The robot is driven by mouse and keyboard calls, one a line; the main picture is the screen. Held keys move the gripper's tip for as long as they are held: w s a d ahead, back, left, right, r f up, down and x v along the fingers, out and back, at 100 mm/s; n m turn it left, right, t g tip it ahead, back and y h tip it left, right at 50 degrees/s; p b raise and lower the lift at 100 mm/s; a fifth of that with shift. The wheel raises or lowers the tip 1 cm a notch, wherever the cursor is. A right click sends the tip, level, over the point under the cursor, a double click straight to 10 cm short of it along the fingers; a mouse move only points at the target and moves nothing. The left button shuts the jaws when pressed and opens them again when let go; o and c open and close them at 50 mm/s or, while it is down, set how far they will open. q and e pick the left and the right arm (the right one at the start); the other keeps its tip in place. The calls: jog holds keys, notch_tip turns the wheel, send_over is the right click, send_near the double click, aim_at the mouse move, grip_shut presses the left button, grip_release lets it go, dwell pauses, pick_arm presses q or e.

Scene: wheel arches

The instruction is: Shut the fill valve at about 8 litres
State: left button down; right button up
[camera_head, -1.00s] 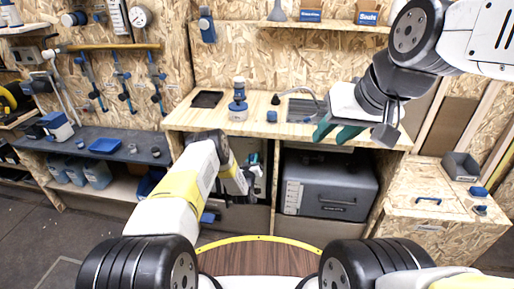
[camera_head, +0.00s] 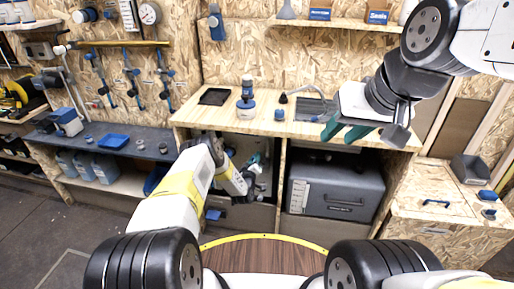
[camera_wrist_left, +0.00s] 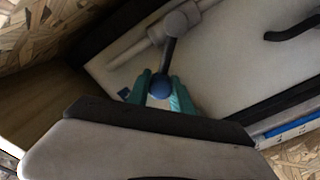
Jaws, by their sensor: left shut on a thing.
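In the head view, my left gripper (camera_head: 255,161) reaches into the left opening below the counter, and my arm hides much of the lever. A dark grey tank (camera_head: 345,186) with a white level scale (camera_head: 299,196) stands in the right opening; its reading is too small to tell. My right gripper (camera_head: 346,134) is open and empty above the counter's right part.
The wooden counter (camera_head: 230,123) holds a black tray (camera_head: 214,96), a blue-and-white bottle (camera_head: 246,106) and a sink with a tap (camera_head: 312,108). A dark shelf (camera_head: 110,149) stands left and a wooden cabinet (camera_head: 430,214) right. Compartment walls closely surround my left gripper.

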pick_arm(q)
jog(key=c, duration=1.1)
grip_release()
jog(key=shift+c, duration=0.2)
jog(key=s+a, duration=0.1)
jog(key=s, duration=0.6)
jog(key=shift+s, duration=0.4)
jog(key=shift+a+f, duration=0.1)
